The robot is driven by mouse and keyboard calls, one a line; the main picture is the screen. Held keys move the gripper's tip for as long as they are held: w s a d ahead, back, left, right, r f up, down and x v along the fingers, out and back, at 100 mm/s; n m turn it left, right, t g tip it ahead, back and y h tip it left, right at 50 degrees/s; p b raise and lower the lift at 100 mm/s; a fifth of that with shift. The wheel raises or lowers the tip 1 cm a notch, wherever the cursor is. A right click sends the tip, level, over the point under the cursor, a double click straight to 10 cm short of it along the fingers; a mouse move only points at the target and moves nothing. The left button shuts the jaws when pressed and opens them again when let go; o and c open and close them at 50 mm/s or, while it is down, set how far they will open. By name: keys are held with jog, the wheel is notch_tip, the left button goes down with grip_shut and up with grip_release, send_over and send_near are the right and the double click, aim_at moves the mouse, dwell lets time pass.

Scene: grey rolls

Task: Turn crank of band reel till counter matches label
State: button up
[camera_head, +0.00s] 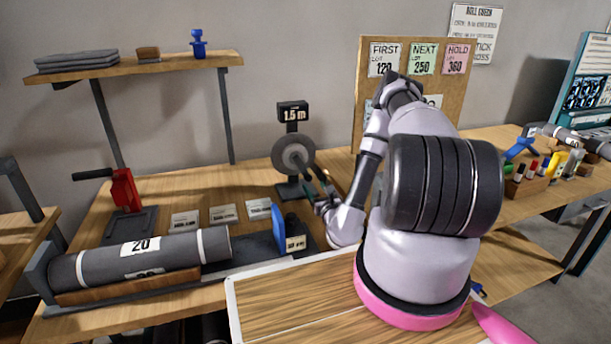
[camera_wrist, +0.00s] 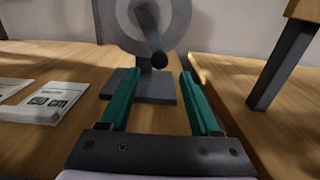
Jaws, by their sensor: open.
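The band reel (camera_head: 293,153) is a grey disc on an upright post with a dark base, and it also shows in the wrist view (camera_wrist: 182,20). Its counter (camera_head: 292,113) above the disc reads 1.5 m. The crank (camera_wrist: 146,25) is a dark arm on the disc face, hanging down to a dark knob (camera_wrist: 159,60). My gripper (camera_head: 322,193) is just in front of the reel, and its teal fingers in the wrist view (camera_wrist: 158,78) are open. The knob appears between the fingertips in the picture; contact cannot be told. I cannot tell which label the task means.
Small cards (camera_head: 223,214) lie left of the reel. A large grey roll labelled 20 (camera_head: 140,262) rests in a cradle at the front left, beside a blue plate (camera_head: 278,228). A red handled tool (camera_head: 124,190) stands behind it. A pinboard (camera_head: 425,85) stands behind my arm.

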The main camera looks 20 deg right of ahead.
aim_at(306, 172)
jog(key=w, duration=1)
jog(key=shift+w+r, duration=0.1)
grip_shut()
dwell(1.1)
